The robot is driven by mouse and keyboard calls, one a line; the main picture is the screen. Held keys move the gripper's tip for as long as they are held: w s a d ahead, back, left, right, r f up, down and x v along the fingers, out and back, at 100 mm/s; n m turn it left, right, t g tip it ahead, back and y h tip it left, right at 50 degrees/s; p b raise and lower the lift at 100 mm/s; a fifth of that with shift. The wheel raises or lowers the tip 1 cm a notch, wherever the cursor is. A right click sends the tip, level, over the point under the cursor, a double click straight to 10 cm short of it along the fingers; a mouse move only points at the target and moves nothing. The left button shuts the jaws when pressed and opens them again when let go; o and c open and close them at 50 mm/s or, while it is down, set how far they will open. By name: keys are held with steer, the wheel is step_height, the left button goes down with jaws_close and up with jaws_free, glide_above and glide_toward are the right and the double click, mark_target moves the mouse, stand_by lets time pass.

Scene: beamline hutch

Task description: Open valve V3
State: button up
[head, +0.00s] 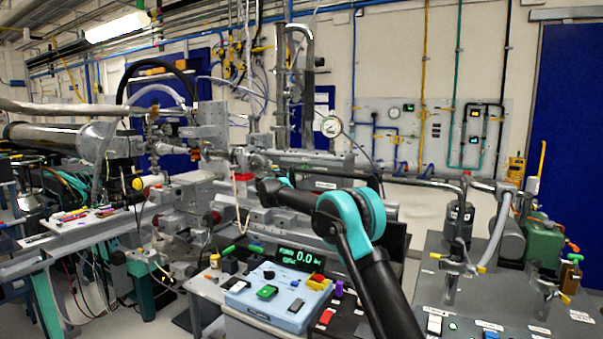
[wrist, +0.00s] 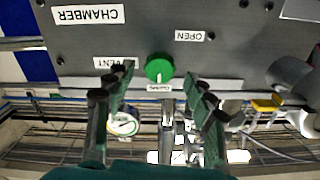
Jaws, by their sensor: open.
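In the wrist view, a round green knob (wrist: 159,67) sits on a grey panel (wrist: 225,15). The labels are upside down: OPEN (wrist: 190,36) is above right of the knob, a small label (wrist: 158,87), too blurred to read surely, is just below it. VENT (wrist: 113,63) is at its left, partly covered by a finger. No V3 marking is readable. My gripper (wrist: 160,85) is open, with one finger on each side of the knob. I cannot tell how far the fingertips are from it. In the head view, my arm reaches toward the beamline and the knob is not distinguishable.
A CHAMBER label (wrist: 87,14) is on the panel. A yellow-handled fitting (wrist: 265,105) and grey pipework stand at its right. In the head view, a blue control box (head: 275,300) is below my arm, and a bench with valves (head: 480,290) stands at right.

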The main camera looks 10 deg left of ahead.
mark_target(304, 170)
steer(key=shift+x, duration=1.2)
steer(key=shift+c, duration=0.5)
steer(key=c, duration=1)
steer(key=shift+c, duration=0.2)
